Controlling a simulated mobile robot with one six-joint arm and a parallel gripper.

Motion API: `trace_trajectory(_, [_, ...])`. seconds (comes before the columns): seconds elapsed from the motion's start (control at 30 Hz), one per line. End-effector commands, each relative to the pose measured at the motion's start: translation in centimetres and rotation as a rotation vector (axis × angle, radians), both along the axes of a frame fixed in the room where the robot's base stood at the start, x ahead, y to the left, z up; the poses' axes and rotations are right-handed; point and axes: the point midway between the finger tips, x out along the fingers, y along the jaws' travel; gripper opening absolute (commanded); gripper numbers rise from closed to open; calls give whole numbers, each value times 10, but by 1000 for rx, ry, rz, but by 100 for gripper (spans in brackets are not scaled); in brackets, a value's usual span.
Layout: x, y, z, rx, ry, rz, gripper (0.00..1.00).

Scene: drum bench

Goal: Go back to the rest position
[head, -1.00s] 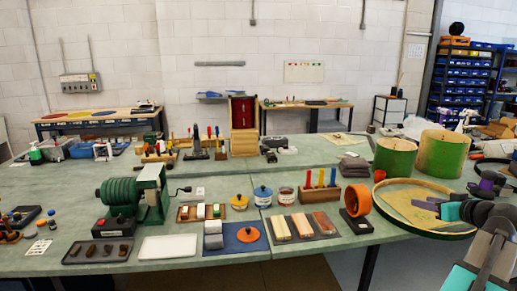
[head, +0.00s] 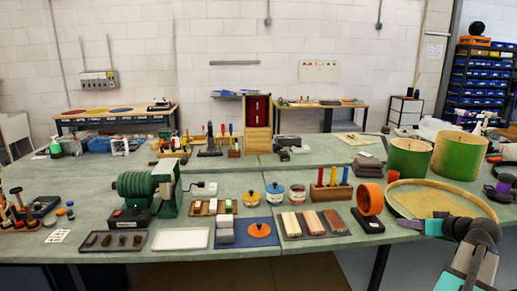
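My gripper (head: 409,223) is at the lower right of the head view, with purple and teal parts at its end. My arm comes in from the lower right corner.
Two green drum shells (head: 458,156) stand behind the hoop. An orange ring (head: 370,199) on a black base is left of it. A green machine (head: 150,190), sanding blocks (head: 313,222) and tins (head: 275,193) fill the bench (head: 345,242). Its front strip is mostly clear.

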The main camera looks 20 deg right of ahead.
Motion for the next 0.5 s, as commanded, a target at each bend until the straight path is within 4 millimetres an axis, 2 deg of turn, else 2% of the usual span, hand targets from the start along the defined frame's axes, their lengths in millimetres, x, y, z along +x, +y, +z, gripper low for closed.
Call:
trace_trajectory(0.27, [60,64,-100,147,116,68,39])
trace_trajectory(0.5, [100,135,-189,264,247,124,39])
